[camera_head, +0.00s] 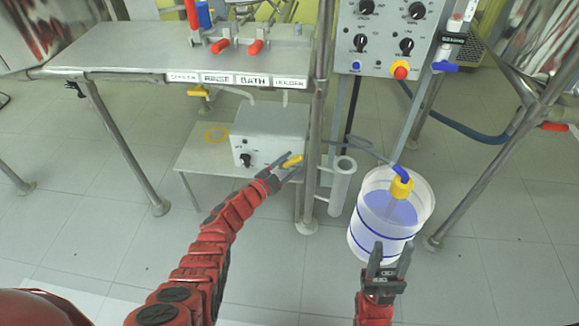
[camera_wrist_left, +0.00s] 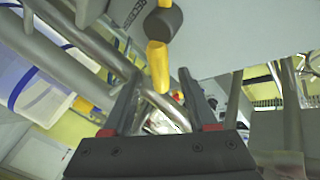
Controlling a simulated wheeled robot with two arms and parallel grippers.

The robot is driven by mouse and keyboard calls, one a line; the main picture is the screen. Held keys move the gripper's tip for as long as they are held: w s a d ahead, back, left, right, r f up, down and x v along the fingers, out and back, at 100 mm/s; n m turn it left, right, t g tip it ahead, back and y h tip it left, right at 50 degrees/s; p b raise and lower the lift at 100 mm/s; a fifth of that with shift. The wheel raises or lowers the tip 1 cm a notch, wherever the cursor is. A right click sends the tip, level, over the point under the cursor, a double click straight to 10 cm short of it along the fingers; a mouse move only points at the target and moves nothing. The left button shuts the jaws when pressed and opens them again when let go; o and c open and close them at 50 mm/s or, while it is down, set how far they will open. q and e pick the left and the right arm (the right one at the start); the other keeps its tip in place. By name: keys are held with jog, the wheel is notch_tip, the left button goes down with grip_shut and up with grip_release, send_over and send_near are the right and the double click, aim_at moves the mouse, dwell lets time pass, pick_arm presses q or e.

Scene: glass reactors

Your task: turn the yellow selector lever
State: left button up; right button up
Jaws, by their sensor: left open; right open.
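The yellow selector lever (camera_head: 293,161) sticks out at the right side of a grey box with a black knob. In the left wrist view the yellow lever (camera_wrist_left: 158,66) extends from a dark round hub (camera_wrist_left: 163,22), and its free end is between my fingertips. My left gripper (camera_head: 289,166) is open around the lever's end; I cannot tell whether either finger touches it. The left gripper also shows in the left wrist view (camera_wrist_left: 160,78). My right gripper (camera_head: 391,248) is open and empty, in front of the bucket.
The grey box (camera_head: 270,125) stands on a low shelf (camera_head: 205,165) under the bench (camera_head: 140,50). A steel post (camera_head: 313,140) rises close to the right of the left gripper. A clear bucket of blue liquid (camera_head: 365,240) stands right. Open floor lies in front.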

pick_arm(q)
jog(key=shift+c, duration=0.2)
grip_shut()
dwell(1.1)
